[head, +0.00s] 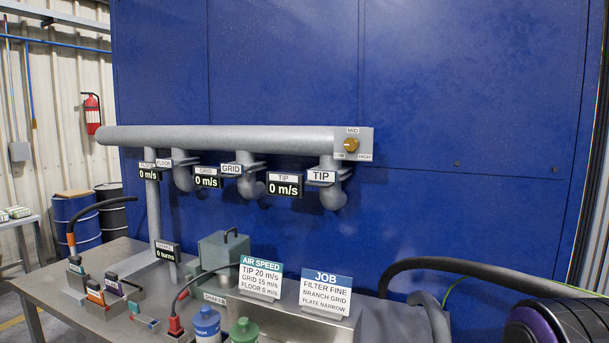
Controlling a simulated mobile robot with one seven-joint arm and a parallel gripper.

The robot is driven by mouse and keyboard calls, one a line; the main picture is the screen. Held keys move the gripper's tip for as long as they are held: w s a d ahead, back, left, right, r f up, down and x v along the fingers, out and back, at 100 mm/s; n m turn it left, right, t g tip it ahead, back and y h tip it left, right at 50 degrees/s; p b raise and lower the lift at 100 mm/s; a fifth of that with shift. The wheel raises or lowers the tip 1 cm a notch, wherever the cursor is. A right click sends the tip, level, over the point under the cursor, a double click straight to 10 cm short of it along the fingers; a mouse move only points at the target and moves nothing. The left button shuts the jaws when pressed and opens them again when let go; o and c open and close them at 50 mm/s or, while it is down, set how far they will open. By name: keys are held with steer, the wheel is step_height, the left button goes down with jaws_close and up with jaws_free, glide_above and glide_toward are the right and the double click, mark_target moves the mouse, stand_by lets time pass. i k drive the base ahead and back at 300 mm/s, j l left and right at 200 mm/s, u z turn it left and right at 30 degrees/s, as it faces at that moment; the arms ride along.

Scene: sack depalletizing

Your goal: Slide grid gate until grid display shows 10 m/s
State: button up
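The grid display (207,182) is a small black panel under the grey duct and reads 0 m/s. The GRID label (231,169) sits just right of it, at the front of the middle branch. The grid gate (259,164) shows as a thin grey plate edge across that branch, partly hidden by the label; how far it is slid cannot be told. The grid branch pipe (252,188) bends below it. My gripper is not in view.
The floor display (148,172) and tip display (285,188) also read 0 m/s. A dial (351,145) on the duct's end is marked MID, LOW, HIGH.

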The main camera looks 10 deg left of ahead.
mark_target(230, 170)
steer(key=j+z, duration=0.25)
steer(key=j, duration=2.25)
